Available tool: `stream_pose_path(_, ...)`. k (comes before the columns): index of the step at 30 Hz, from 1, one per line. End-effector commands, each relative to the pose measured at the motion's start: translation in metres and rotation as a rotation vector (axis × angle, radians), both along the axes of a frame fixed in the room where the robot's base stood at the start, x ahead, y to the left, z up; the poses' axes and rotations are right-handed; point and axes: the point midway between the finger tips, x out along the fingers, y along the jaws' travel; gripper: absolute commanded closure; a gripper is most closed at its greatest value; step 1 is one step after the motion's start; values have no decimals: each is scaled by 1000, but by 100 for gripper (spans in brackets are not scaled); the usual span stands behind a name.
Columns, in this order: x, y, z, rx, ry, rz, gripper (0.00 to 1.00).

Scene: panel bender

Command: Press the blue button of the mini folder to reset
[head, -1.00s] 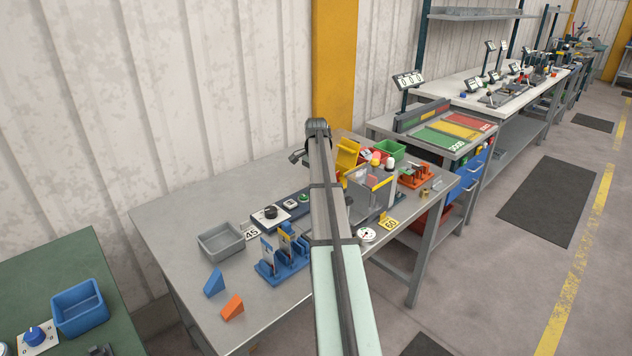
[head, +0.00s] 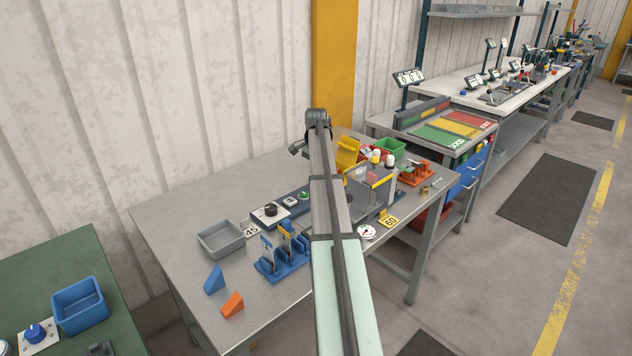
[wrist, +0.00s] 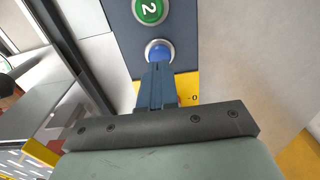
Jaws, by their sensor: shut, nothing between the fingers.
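The blue button (wrist: 158,48) is a round dome in a pale ring on a dark panel (wrist: 122,20) in the wrist view. My gripper (wrist: 158,66) has its fingers together and empty. Its tips overlap the lower part of the blue button; whether they touch it I cannot tell. In the head view the mini folder, with clear guards (head: 368,188), stands on the grey bench beside my arm. My arm covers part of it, and the blue button cannot be made out there.
A yellow plate (wrist: 188,90) borders the panel below the blue button. On the bench (head: 175,215) are a grey tray (head: 221,240), a blue tool rack (head: 283,257), blue and orange wedges (head: 232,304), and a gauge (head: 366,232). The bench's front left is mostly clear.

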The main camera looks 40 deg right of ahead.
Motion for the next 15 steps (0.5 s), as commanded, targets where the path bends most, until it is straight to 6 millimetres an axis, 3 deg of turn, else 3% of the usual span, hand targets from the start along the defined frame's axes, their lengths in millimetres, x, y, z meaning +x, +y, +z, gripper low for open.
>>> stream_pose_path(6,2,-2,47,-3,-5,0,100)
stream_pose_path(15,2,-1,92,-2,-4,0,100)
